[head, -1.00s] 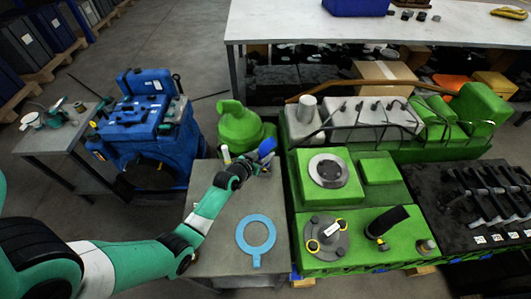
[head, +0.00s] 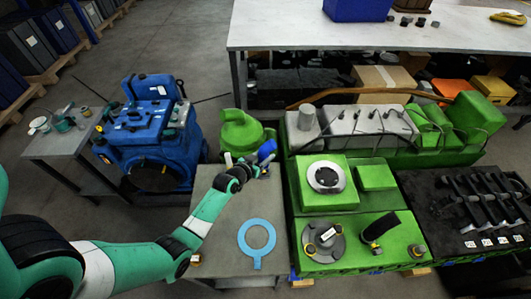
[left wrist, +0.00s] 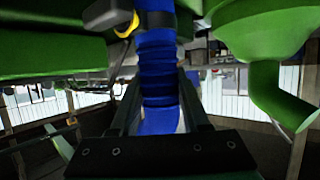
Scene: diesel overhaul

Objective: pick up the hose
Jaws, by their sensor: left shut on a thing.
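The blue hose (head: 266,150) is a short ribbed tube at the far end of the grey side table, beside the green engine. In the left wrist view the hose (left wrist: 158,75) runs upright between my fingers, with a black and yellow clamp (left wrist: 125,25) near its upper part. My left gripper (head: 256,166) is shut on the hose; its two dark fingers (left wrist: 160,112) lie on either side of it. In the head view the arm's wrist partly covers the grip. My right gripper is not in view.
A light blue ring gasket (head: 257,238) lies on the grey table (head: 215,255). A green rounded housing (head: 240,132) stands just behind the gripper. The green engine block (head: 325,225) is close on the right. A blue machine (head: 152,140) stands on the left.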

